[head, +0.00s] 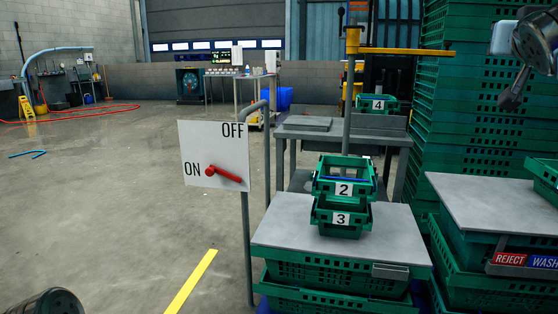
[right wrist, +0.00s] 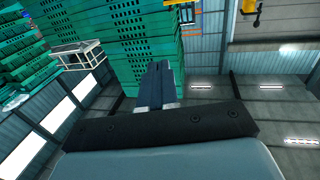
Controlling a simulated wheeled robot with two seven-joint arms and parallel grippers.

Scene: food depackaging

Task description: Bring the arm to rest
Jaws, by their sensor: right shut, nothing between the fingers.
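My right gripper (right wrist: 164,68) is shut and empty in the right wrist view, its two fingers pressed side by side and pointing at stacked green crates and the hall wall. In the head view my right arm is raised at the upper right edge, clear of the tables. A rounded dark part of my left arm shows at the bottom left corner; its fingers are out of view. A sign board (head: 212,165) with OFF and ON has a red lever (head: 226,176) whose knob is beside ON.
Green crates labelled 2 (head: 343,188) and 3 (head: 341,218) are stacked on the grey-topped table (head: 285,232). Crate 4 (head: 377,103) stands behind. Tall green crate stacks (head: 465,120) and a reject/wash table (head: 500,205) fill the right. The floor at left is mostly clear.

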